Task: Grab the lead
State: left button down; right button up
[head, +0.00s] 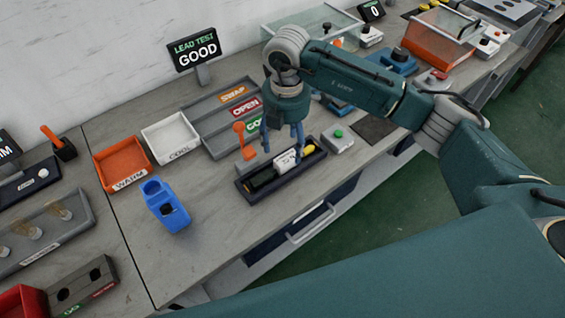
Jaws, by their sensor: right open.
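A dark tray (246,194) sits on the bench near its front edge. In it lies what looks like the lead (262,181), a black piece with yellow parts and a white label (287,160). My right gripper (284,150) points down over the tray, open, with its blue fingers apart near the label. Whether the fingertips touch anything cannot be told. My left gripper is out of view.
An orange lever (240,130) stands close left of the gripper. A box with a green button (338,137) is right of the tray. Trays marked SWAP, OPEN and GO (205,112) lie behind. A blue holder (165,205) stands left, with bare bench between. A screen (197,51) reads LEAD TEST GOOD.

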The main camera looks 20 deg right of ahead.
aim_at(284, 156)
jog(key=shift+w+f+p, duration=0.15)
jog(key=shift+f+p, duration=0.1)
jog(key=shift+f, duration=0.25)
jog(key=shift+w+f+p, duration=0.15)
jog(key=shift+f+p, duration=0.1)
jog(key=shift+f, duration=0.25)
notch_tip(284, 156, down, 4)
jog(key=shift+a+r+p, duration=0.1)
jog(key=shift+r+p, duration=0.1)
jog(key=shift+p, duration=0.3)
jog(key=shift+w+f, duration=0.1)
jog(key=shift+w, duration=0.05)
jog(key=c, duration=1.1)
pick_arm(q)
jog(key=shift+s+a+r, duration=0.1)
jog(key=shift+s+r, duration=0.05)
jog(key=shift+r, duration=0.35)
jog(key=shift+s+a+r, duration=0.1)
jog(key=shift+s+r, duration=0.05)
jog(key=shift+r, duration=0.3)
pick_arm(e)
jog(key=c, duration=0.3)
